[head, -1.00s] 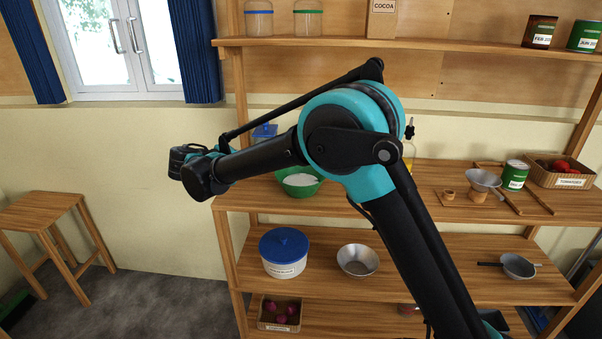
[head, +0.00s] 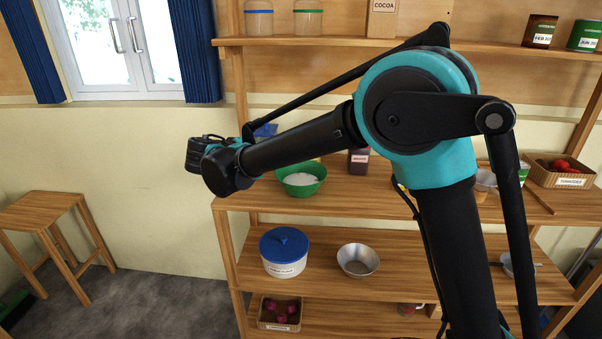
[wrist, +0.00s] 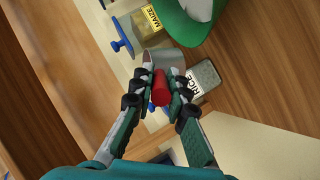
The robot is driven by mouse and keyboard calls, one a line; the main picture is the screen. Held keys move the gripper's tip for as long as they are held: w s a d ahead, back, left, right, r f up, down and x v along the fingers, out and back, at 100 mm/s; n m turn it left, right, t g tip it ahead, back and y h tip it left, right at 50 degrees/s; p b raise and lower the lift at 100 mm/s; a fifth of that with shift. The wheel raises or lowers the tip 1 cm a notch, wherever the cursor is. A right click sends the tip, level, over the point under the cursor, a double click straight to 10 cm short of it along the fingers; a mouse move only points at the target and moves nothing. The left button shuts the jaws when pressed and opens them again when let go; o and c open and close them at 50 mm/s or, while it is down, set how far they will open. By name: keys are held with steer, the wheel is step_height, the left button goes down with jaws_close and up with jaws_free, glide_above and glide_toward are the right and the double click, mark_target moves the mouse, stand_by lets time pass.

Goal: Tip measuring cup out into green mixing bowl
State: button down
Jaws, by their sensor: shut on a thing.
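My gripper (wrist: 163,80) is shut on the red handle of the measuring cup (wrist: 163,58), as the wrist view shows. The cup is grey metal; its inside and contents cannot be seen. The green mixing bowl (head: 302,189) stands on the middle shelf in the head view, with white stuff in it. The bowl also shows at the top of the wrist view (wrist: 178,25), beyond the cup and to its right, apart from it. In the head view my wrist is left of the bowl, and the fingers and cup are hidden.
A rice container (wrist: 203,80) and a maize container (wrist: 150,24) are near the cup in the wrist view. A dark labelled jar (head: 358,161) stands right of the bowl. A blue-lidded tub (head: 284,255) and metal bowl (head: 358,260) sit below. A stool (head: 42,215) stands left.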

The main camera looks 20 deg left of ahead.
steer(key=shift+s+d+r+m+y, duration=0.15)
steer(key=shift+d+m+y, duration=0.2)
steer(key=shift+d, duration=0.25)
steer(key=shift+s+d+r+m+y, duration=0.1)
steer(key=shift+d+m+y, duration=0.15)
steer(key=shift+d+m, duration=0.25)
stand_by(0.3)
steer(key=shift+d+f+m+t+y, duration=0.3)
steer(key=shift+d+f+m+y, duration=0.15)
steer(key=shift+f+m, duration=0.15)
stand_by(0.8)
steer(key=shift+s+d+r+m+t+y, duration=0.1)
steer(key=shift+d+r+m+t+y, duration=0.1)
steer(key=shift+m+y, duration=0.3)
steer(key=shift+s+d+r+m+t+y, duration=0.1)
steer(key=shift+d+m+y, duration=0.1)
steer(key=shift+m, duration=0.45)
stand_by(1.5)
steer(key=shift+d+f+m+y, duration=0.25)
steer(key=shift+f+m, duration=0.45)
steer(key=shift+f, duration=0.05)
stand_by(0.6)
steer(key=shift+s+d+m+t+y, duration=0.15)
steer(key=shift+d+m+t+y, duration=0.25)
steer(key=shift+d, duration=0.4)
stand_by(0.4)
